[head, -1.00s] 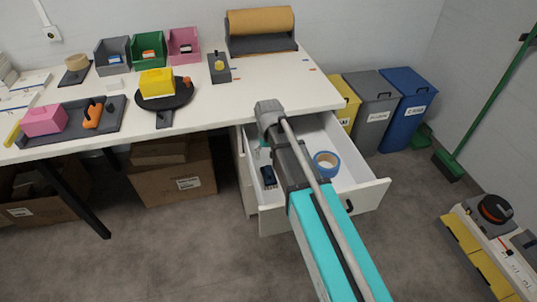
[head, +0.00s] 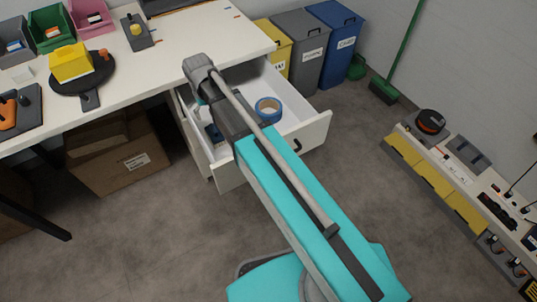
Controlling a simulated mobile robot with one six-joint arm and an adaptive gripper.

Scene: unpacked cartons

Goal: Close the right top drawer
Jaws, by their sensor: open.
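The right top drawer (head: 318,131) under the white worktable is pulled out, with its white front facing the lower right. A dark handle (head: 297,146) shows on that front. A roll of blue tape (head: 268,110) lies inside the drawer. My arm crosses in front of the drawer and hides its left part and much of its front. I cannot make out my gripper's fingers in the head view. Whether any part of my arm touches the drawer cannot be told.
The worktable (head: 190,45) holds bins and a yellow block on a black turntable. Yellow, grey and blue bins (head: 333,40) stand behind the drawer. A low unit with yellow fronts (head: 420,165) is at the right. Grey floor (head: 350,170) lies clear between it and the drawer.

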